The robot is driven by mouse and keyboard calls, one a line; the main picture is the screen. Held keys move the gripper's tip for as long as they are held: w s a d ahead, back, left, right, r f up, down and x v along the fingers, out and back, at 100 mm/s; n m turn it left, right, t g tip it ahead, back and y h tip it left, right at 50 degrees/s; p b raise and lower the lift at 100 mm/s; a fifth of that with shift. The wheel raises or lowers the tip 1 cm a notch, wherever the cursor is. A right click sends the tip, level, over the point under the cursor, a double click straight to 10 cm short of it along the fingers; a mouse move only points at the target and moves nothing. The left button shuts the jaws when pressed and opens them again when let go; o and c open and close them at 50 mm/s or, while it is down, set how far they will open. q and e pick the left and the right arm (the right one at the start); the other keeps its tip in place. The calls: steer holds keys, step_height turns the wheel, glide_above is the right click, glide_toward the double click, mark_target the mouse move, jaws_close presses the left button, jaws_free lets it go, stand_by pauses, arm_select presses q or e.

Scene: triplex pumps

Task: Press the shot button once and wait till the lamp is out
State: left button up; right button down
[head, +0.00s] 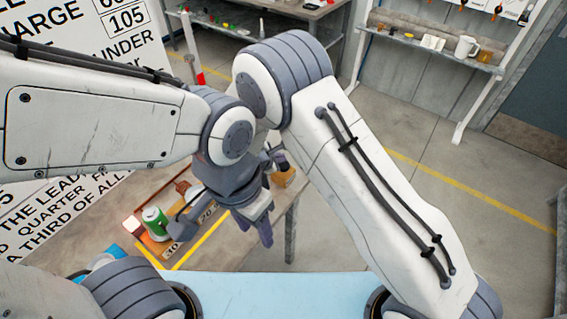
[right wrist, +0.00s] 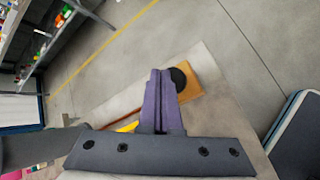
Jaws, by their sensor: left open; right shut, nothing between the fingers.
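A wooden box (right wrist: 190,88) with a round black button (right wrist: 179,79) shows in the right wrist view; it looks like the shot button. The box also shows in the head view (head: 285,177) at the bench's far right edge. My right gripper (right wrist: 160,74) is shut and empty; its purple fingertips appear right beside the button, and I cannot tell whether they touch it. In the head view the right gripper (head: 279,158) is mostly hidden behind my left arm. My left gripper (head: 255,230) is open and empty, above the bench. A pale, reddish-glowing block (head: 132,223), perhaps the lamp, looks lit.
My two arms cross close together over the bench. Shelves with a white mug (head: 466,47) stand behind, across open floor.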

mark_target(281, 167)
steer(key=shift+r, duration=0.1)
steer(key=shift+r+p, duration=1.35)
steer(key=shift+r, duration=1.1)
steer(key=s+d+r+m+g+y+b, duration=0.1)
steer(key=s+d+r+m+g, duration=0.2)
steer(key=s, duration=0.4)
steer(key=s+d+r+m+g+b, duration=0.1)
steer(key=s+d+r+m, duration=0.1)
steer(key=s+r+m, duration=0.3)
steer(key=s+d+r+m+g+y+b, duration=0.1)
steer(key=s+d+r+m+g, duration=0.15)
steer(key=s, duration=0.55)
steer(key=s+a+r+m+y, duration=0.1)
steer(key=s, duration=0.4)
steer(key=s+m+g+y+b, duration=0.1)
steer(key=s+m+y, duration=0.1)
steer(key=s, duration=0.4)
steer(key=shift+s+a+r+y, duration=0.15)
steer(key=shift+a+r+y, duration=0.15)
steer(key=shift+a+r, duration=0.1)
